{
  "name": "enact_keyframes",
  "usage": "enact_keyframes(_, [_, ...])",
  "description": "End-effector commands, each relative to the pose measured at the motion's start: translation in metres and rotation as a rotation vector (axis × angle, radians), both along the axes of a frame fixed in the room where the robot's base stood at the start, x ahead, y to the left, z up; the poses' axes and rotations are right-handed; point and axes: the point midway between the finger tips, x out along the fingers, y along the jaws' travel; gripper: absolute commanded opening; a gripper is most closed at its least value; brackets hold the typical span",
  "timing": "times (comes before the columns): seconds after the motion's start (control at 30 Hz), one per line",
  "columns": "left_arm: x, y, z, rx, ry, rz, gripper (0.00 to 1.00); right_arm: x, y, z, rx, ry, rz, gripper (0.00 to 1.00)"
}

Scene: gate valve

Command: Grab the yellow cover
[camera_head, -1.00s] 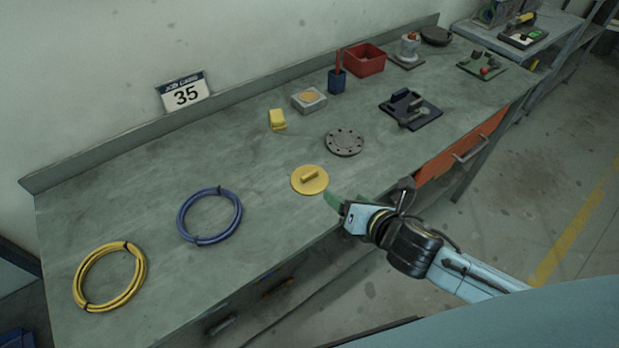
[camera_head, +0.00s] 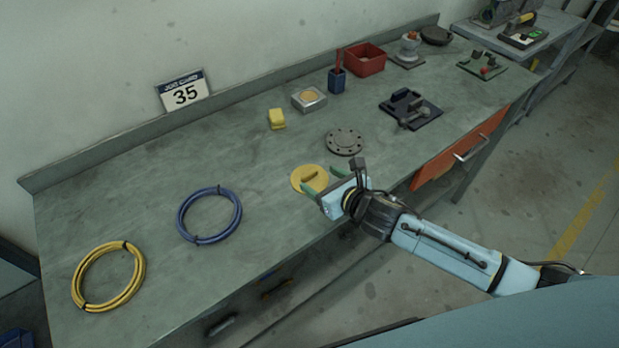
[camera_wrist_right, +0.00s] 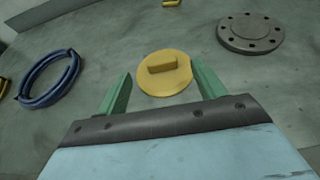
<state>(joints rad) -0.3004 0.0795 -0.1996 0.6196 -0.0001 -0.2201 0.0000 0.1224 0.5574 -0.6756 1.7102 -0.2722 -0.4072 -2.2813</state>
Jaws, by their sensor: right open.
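The yellow cover (camera_head: 301,173) is a flat round disc with a raised bar handle on top. It lies on the bench near the front edge. In the right wrist view the cover (camera_wrist_right: 164,82) sits ahead of and between the green fingertips, its handle (camera_wrist_right: 162,64) toward the far side. My right gripper (camera_head: 323,182) is open, with nothing between its fingers, and is over the near right part of the cover in the head view. The gripper (camera_wrist_right: 160,92) hides part of the cover's edge there. I cannot tell its exact height above the bench. My left gripper is not in view.
A grey bolted flange (camera_head: 344,142) lies just behind the cover. A blue cable coil (camera_head: 209,238) and a yellow coil (camera_head: 109,302) lie to the left. A yellow block (camera_head: 277,119) stands farther back. The bench (camera_head: 260,180) between coil and cover is clear.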

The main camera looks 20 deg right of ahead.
Motion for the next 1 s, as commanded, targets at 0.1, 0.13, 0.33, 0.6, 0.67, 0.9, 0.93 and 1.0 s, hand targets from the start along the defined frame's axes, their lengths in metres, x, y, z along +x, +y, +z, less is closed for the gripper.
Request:
enact_keyframes(0.1, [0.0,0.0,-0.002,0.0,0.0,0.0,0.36,0.013,0.004,-0.008,0.003,0.0,-0.003,0.69])
enact_keyframes(0.13, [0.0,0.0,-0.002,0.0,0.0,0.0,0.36,0.016,0.005,-0.01,0.004,0.0,-0.004,0.69])
enact_keyframes(0.33, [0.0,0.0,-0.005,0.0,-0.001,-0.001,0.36,0.036,0.012,-0.02,0.003,-0.001,-0.002,0.69])
enact_keyframes(0.6, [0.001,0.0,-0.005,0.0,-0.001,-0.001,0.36,0.04,0.013,-0.022,0.002,0.0,-0.002,0.69])
enact_keyframes(0.67, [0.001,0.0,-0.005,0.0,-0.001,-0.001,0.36,0.04,0.013,-0.022,0.002,0.0,-0.002,0.69])
enact_keyframes(0.9, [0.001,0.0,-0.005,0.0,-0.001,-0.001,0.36,0.04,0.013,-0.022,0.001,0.0,-0.002,0.38])
enact_keyframes(0.93, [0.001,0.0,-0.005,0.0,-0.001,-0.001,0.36,0.04,0.013,-0.022,0.002,0.0,-0.002,0.34])
enact_keyframes(1.0, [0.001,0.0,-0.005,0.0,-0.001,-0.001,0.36,0.04,0.013,-0.022,0.001,0.0,-0.002,0.25])
